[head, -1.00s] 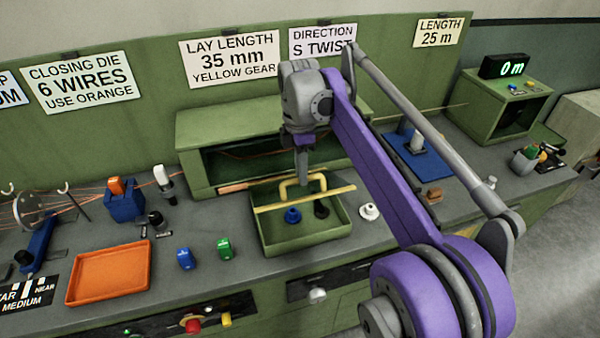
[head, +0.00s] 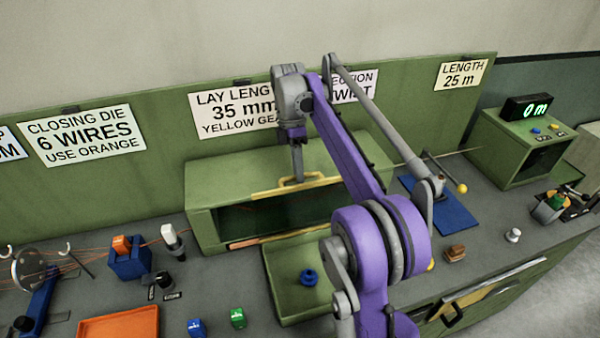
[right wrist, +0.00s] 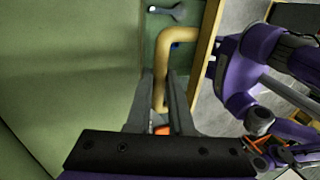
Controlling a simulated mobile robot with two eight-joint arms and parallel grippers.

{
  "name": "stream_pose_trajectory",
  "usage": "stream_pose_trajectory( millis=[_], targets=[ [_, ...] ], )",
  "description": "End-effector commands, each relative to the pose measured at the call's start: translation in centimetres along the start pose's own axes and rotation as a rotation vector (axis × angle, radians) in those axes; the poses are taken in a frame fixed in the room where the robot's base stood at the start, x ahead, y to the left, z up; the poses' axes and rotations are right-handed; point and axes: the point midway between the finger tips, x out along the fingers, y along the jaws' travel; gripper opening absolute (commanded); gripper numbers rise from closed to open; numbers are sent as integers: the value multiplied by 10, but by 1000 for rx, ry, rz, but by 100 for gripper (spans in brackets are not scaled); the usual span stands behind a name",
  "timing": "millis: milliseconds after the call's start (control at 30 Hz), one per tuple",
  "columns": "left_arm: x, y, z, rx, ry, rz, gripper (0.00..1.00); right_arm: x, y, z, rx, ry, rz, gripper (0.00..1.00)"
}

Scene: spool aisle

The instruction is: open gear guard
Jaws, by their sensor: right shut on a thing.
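The gear guard shows by its yellow edge bar (head: 270,193) and yellow handle (head: 312,178), at the upper front edge of the green housing (head: 202,215). Below the bar the housing front is open and dark inside. My right gripper (head: 298,179) is shut on the handle, pointing down from above. In the right wrist view the handle (right wrist: 161,65) runs between the fingers, beside the yellow bar (right wrist: 205,50). My right arm hides the right part of the housing. My left gripper is not in view.
A green tray (head: 283,290) with a blue spool-like part (head: 309,277) stands in front of the housing. A blue mat (head: 455,217) lies at right.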

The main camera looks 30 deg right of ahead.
Motion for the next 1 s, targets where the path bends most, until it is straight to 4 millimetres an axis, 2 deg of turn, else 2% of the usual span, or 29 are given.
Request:
stream_pose_trajectory(
  millis=[33,300,767,800,933,1000],
  targets=[
    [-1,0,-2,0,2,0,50,1,6,0,-1,0,-18,0],
    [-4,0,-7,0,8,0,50,2,13,0,-1,0,-94,0],
    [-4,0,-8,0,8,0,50,3,14,0,-1,-1,-108,0],
    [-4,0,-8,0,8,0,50,3,14,0,-1,-1,-108,23],
    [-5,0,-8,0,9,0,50,2,13,0,0,-1,-109,46],
    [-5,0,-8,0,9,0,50,2,13,0,0,-1,-109,50]
  ],
)
